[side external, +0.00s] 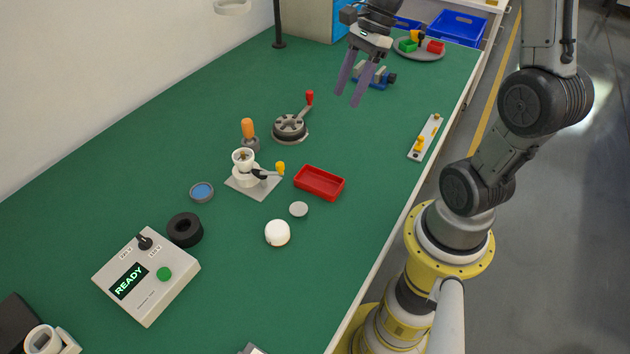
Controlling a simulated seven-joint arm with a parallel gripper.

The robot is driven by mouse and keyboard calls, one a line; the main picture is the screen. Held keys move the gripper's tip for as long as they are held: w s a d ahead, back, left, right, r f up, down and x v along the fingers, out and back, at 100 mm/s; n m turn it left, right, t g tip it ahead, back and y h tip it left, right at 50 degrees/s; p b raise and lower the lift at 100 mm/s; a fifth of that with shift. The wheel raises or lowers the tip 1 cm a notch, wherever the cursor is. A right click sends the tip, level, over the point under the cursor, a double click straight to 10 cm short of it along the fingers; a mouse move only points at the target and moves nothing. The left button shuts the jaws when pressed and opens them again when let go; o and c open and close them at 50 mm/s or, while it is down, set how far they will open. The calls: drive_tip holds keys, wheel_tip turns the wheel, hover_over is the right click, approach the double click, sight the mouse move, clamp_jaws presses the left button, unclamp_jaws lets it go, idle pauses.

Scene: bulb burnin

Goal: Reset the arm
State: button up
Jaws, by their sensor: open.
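My gripper (359,92) is in the upper middle of the side external view, with its two long purple-grey fingers pointing down. The fingers are apart and nothing is between them. It hangs above the green table (370,140), over the far part of the work area. My arm comes in from the right side, where its base stands beside the table.
On the table are a red tray (319,183), a white socket stand (246,172), a crank device (290,128), a white dome (277,233), a black ring (185,230) and a box reading READY (147,275). A blue clamp (377,76) lies behind my gripper.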

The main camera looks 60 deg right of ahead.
drive_tip(key=s+a+r+n+t+h, duration=0.1)
drive_tip(key=s+a+r+n, duration=0.2)
drive_tip(key=a+r+n, duration=0.5)
drive_tip(key=s+a+f+n+t+h, duration=0.2)
drive_tip(key=s+n, duration=0.7)
drive_tip(key=n, duration=0.6)
drive_tip(key=shift+a+f+t+h, duration=0.4)
drive_tip(key=shift+a+f+h, duration=0.1)
drive_tip(key=shift+f, duration=0.1)
drive_tip(key=shift+o, duration=0.2)
drive_tip(key=shift+s, duration=0.1)
drive_tip(key=o, duration=0.5)
